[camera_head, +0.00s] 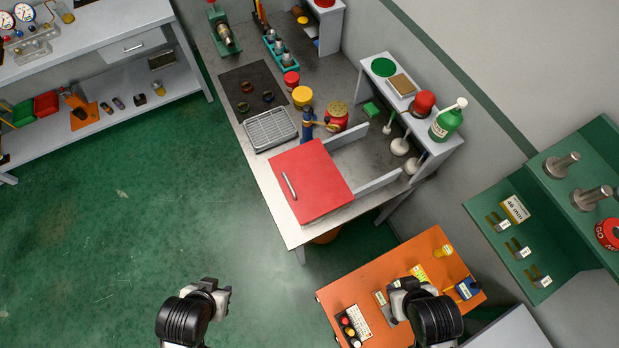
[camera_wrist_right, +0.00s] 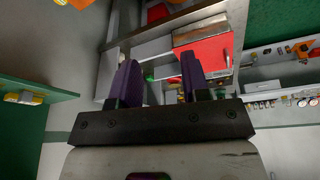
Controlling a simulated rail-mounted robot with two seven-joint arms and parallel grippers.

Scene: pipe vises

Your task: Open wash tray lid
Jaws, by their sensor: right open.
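The wash tray lid (camera_head: 309,182) is a red square panel with a silver bar handle (camera_head: 289,186) near its left edge. It lies flat and closed over the tray at the near end of the grey workbench. My right gripper (camera_head: 398,292) is over the orange table, below and right of the lid, well apart from it. In the right wrist view its two purple fingers (camera_wrist_right: 157,85) stand apart with nothing between them, and the red lid (camera_wrist_right: 205,58) shows beyond them. My left gripper (camera_head: 222,294) is over the green floor, away from the lid; its fingers are too small to read.
A wire rack (camera_head: 270,129), a blue tap (camera_head: 307,122) and a red can (camera_head: 337,116) stand behind the lid. A green bottle (camera_head: 447,120) is on the shelf at right. The orange table (camera_head: 376,279) holds small items. The floor left of the bench is clear.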

